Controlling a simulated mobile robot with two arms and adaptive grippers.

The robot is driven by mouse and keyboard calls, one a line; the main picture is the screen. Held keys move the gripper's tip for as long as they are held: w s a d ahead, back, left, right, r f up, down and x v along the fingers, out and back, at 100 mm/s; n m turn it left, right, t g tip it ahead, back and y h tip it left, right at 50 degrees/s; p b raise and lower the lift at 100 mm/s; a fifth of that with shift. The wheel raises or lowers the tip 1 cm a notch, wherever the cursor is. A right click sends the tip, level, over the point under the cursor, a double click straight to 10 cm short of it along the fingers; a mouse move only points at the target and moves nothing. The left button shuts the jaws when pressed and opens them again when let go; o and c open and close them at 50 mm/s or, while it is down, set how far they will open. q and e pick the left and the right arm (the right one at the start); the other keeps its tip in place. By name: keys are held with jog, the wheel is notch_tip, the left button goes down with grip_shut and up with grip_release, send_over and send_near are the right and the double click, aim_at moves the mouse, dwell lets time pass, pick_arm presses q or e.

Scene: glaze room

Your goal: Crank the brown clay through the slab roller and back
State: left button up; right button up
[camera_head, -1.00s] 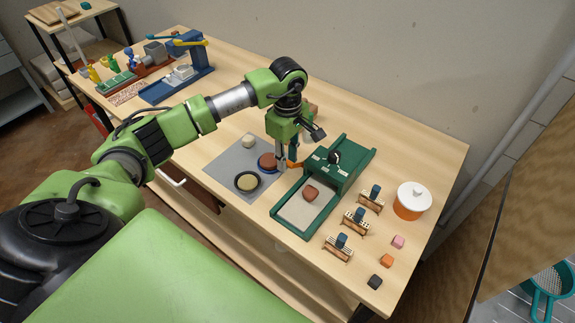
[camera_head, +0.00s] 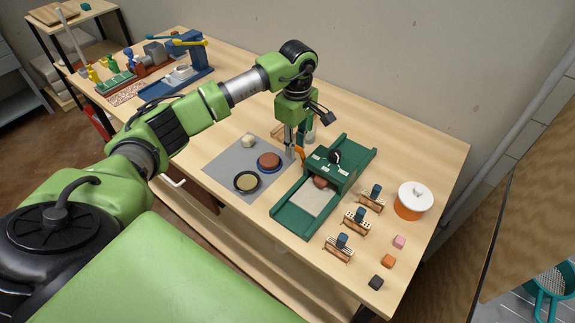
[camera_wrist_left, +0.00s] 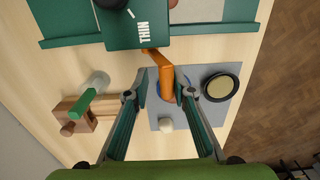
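The green slab roller (camera_head: 285,222) stands on the table with a pale bed (camera_head: 315,202). The brown clay (camera_head: 320,182) lies on the bed against the near side of the roller housing (camera_head: 345,172), partly hidden under it. The orange crank (camera_head: 300,153) is on the housing's left side. My left gripper (camera_head: 293,152) points down at the crank. In the left wrist view the crank (camera_wrist_left: 166,82) lies between the two fingers of the gripper (camera_wrist_left: 162,93), with gaps on both sides. The housing (camera_wrist_left: 140,28) reads "THIN" there. My right gripper is in neither view.
A grey mat (camera_head: 223,168) left of the roller holds a pale ball, a brown disc on blue and a dark dish. A wooden block (camera_wrist_left: 75,112) lies behind the gripper.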

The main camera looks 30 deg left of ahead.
pick_arm(q)
jog(key=shift+w+r, duration=0.15)
jog(key=shift+w, duration=0.3)
jog(key=shift+w+d+b, duration=0.15)
jog(key=shift+w+b, duration=0.7)
jog(key=shift+w, duration=0.6)
